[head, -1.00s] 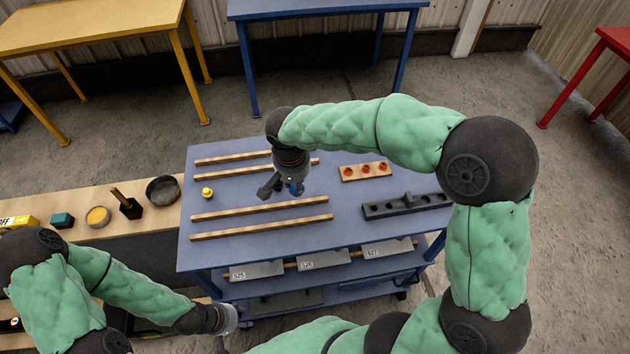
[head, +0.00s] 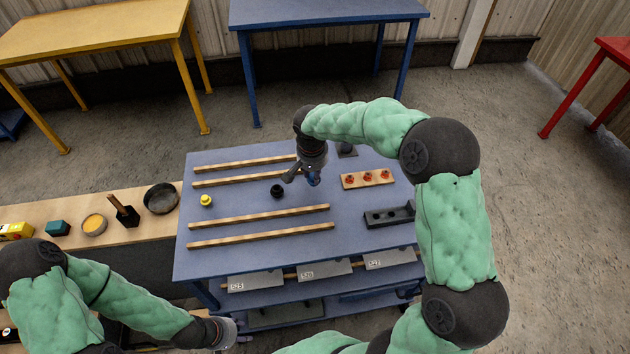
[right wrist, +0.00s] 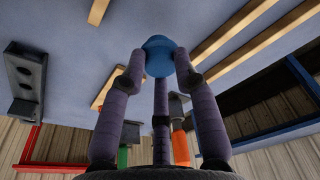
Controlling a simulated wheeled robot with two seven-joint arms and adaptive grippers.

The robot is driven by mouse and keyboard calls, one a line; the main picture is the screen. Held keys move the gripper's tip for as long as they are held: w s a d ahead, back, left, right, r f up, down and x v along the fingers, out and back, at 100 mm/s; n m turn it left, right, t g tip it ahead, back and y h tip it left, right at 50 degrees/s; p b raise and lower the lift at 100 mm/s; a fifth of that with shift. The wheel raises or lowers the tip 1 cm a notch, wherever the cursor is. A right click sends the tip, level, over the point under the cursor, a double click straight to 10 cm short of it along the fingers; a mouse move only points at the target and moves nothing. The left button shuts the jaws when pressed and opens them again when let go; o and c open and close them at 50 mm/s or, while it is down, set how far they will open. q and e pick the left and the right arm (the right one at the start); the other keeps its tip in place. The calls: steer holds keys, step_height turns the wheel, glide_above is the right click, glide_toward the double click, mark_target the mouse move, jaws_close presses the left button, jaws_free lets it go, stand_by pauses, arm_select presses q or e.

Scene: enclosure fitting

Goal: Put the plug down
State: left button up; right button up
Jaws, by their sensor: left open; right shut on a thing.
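My right gripper (head: 302,177) is over the blue table (head: 250,207), in the gap between the two pairs of wooden strips. Its fingers are shut on a blue plug (right wrist: 158,56), which shows as a rounded blue end between the fingertips in the right wrist view. I cannot tell whether the plug touches the table. A black plug (head: 277,191) stands on the table just left of the gripper. A yellow plug (head: 206,200) stands near the table's left edge. My left gripper (head: 232,330) is open and empty, low in front of the table.
Wooden strips (head: 262,215) lie across the table. A wooden board with red plugs (head: 367,179) and a dark block with holes (head: 389,215) are at the right. A dark object (head: 346,150) stands at the back. A bench with a black pan (head: 161,198) adjoins on the left.

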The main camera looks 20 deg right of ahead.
steer(key=shift+w+d+f, duration=0.2)
steer(key=shift+d+f, duration=0.05)
steer(key=shift+f, duration=0.1)
steer(key=shift+w+d+f+b, duration=0.15)
steer(key=shift+f+b, duration=0.3)
steer(key=shift+f, duration=1.3)
steer(key=shift+f, duration=0.2)
steer(key=o, duration=1.1)
steer(key=shift+r, duration=0.2)
steer(key=shift+r, duration=0.35)
steer(key=r+p, duration=0.1)
steer(key=r, duration=0.2)
steer(key=s+a+r, duration=0.1)
steer(key=r, duration=0.3)
steer(key=r+p, duration=0.1)
steer(key=r, duration=0.3)
steer(key=shift+s+a+p, duration=0.15)
steer(key=shift+s+p, duration=0.15)
steer(key=shift+s, duration=0.05)
